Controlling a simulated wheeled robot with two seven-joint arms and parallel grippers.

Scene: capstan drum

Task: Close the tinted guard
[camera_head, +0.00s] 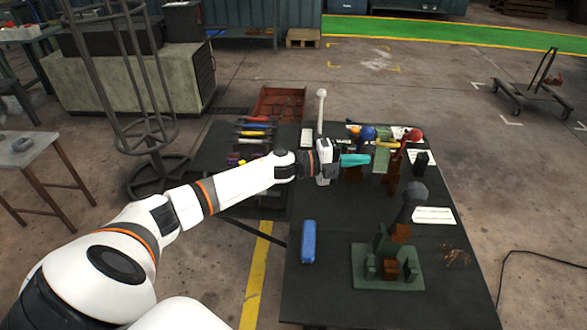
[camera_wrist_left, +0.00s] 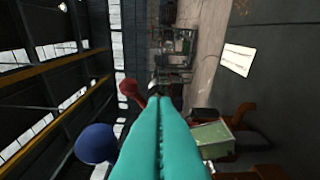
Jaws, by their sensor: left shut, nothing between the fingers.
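My left gripper (camera_head: 362,160) reaches in from the left over the dark table, its teal fingers pressed together with nothing between them. The shut fingers also fill the lower middle of the left wrist view (camera_wrist_left: 165,110). A pale green panel (camera_head: 381,160), perhaps the tinted guard, stands just right of the fingertips. My right gripper is not in view.
A blue ball knob (camera_head: 367,132) and a red ball knob (camera_head: 415,135) rise near the fingers. A white-topped lever (camera_head: 321,95) stands behind. A grey-knobbed lever (camera_head: 417,191), a green block fixture (camera_head: 360,277) and a blue case (camera_head: 308,242) occupy the nearer table.

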